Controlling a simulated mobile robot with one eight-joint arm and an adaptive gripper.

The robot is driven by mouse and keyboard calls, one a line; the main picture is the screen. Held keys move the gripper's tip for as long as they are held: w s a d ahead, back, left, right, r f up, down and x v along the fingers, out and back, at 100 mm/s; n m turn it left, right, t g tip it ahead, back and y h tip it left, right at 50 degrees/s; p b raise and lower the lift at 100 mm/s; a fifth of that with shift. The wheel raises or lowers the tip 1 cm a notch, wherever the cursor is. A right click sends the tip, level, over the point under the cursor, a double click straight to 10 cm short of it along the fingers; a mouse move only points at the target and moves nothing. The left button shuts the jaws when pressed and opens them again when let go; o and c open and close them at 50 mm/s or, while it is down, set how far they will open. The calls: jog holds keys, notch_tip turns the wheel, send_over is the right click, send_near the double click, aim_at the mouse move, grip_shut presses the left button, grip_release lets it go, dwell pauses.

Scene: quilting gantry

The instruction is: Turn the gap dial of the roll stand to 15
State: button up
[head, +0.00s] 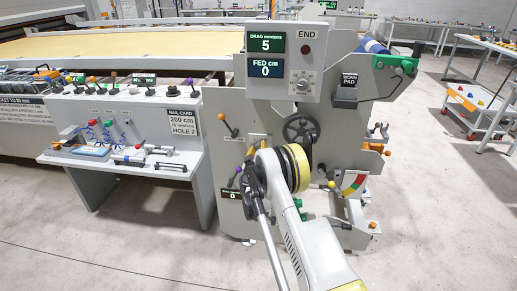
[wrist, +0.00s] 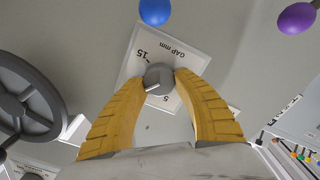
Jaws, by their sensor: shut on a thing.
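The gap dial (wrist: 160,74) is a small round grey knob on a white plate (wrist: 187,48) marked "GAP mm", which appears upside down in the wrist view. The numbers 15 and 5 are readable on the plate. A pale pointer mark on the knob points toward the lower left of that view, not at the printed 15. My gripper (wrist: 158,82) has its two yellow fingers closed on either side of the dial. In the head view my arm reaches the front of the grey roll stand (head: 225,109) and hides the dial.
A black handwheel (wrist: 27,98) lies left of the dial in the wrist view. A blue ball knob (wrist: 155,11) and a purple ball knob (wrist: 296,18) are close by. The stand's screen (head: 265,57) reads drag 5, fed 0. A control bench (head: 130,122) stands to the left.

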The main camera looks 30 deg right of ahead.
jog(key=m, duration=0.4)
jog(key=shift+r+m, duration=0.1)
jog(key=shift+m, duration=0.2)
jog(key=m, duration=0.3)
jog(key=shift+d+m, duration=0.15)
jog(key=shift+m, duration=0.25)
jog(key=m, duration=0.4)
jog(key=shift+s, duration=0.1)
jog(key=shift+d+m, duration=0.1)
jog(key=shift+m, duration=1.7)
jog(key=o, duration=1.2)
jog(key=shift+c, duration=0.2)
jog(key=shift+s, duration=0.1)
jog(key=v, duration=1.2)
